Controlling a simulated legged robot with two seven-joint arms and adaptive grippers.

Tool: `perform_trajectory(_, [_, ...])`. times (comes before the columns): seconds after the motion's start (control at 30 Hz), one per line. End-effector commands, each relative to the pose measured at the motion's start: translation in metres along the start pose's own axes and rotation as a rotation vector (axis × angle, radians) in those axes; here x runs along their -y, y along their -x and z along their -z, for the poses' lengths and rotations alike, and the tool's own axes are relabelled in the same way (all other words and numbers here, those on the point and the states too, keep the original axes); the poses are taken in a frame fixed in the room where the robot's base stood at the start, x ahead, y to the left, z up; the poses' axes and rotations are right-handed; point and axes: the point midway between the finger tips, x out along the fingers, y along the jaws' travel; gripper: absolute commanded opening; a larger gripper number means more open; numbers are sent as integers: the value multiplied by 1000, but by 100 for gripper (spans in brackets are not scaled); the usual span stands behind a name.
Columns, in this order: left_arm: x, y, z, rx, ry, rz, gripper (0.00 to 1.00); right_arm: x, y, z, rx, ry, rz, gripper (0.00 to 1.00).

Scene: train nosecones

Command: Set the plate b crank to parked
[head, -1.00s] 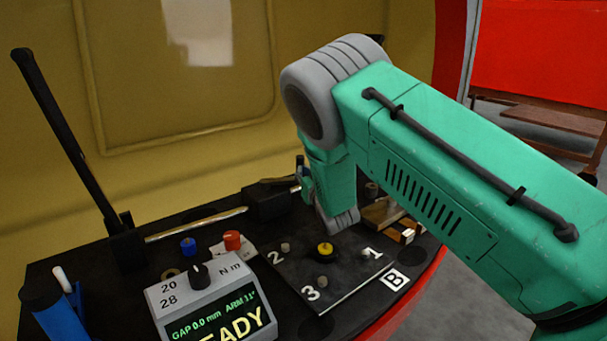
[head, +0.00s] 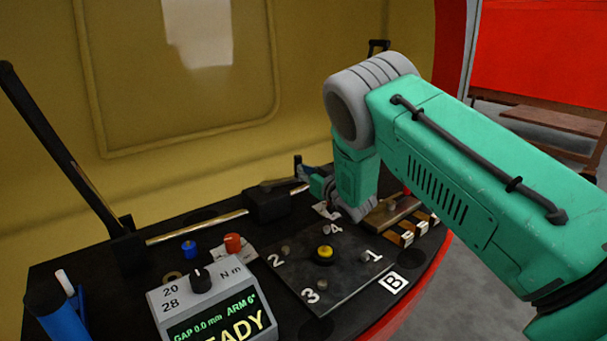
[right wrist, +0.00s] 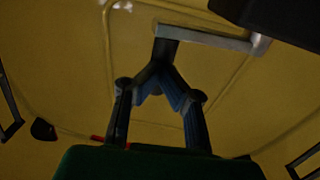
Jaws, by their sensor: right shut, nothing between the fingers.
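Plate B (head: 345,285) is a dark plate on the black bench, with studs numbered 1 to 4 around a yellow knob (head: 324,252). A long black lever (head: 50,140) rises from a block at the bench's left and leans left; I cannot tell if it is the crank. A metal rod (head: 200,226) runs from that block to a black block (head: 268,204). My right gripper (head: 304,172) is behind the plate, close to that block, partly hidden by my arm. In the right wrist view it (right wrist: 164,58) is shut and empty, with a grey bar (right wrist: 215,40) by its tips.
A grey display box (head: 208,305) at the front reads gap 0.0 mm, arm 6°. Blue (head: 189,249) and orange (head: 232,243) knobs stand behind it. Striped blocks (head: 408,235) lie right of the plate. The yellow wall (head: 190,130) closes the back.

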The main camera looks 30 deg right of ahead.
Motion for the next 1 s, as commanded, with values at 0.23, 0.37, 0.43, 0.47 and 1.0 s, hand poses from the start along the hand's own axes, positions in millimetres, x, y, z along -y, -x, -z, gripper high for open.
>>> perform_trajectory(0.23, [0,2,0,0,0,0,41,-7,-16,1,-2,-2,-6,0])
perform_trajectory(0.37, [0,2,0,0,0,0,41,-8,-21,1,-2,-1,-5,0])
perform_trajectory(0.43, [0,2,0,0,0,0,41,-8,-23,0,-1,-1,-5,0])
perform_trajectory(0.47, [0,2,0,0,0,0,41,-8,-24,0,-1,-1,-5,0])
perform_trajectory(1.0, [0,2,0,0,0,0,41,-10,-26,1,-2,-1,-8,0])
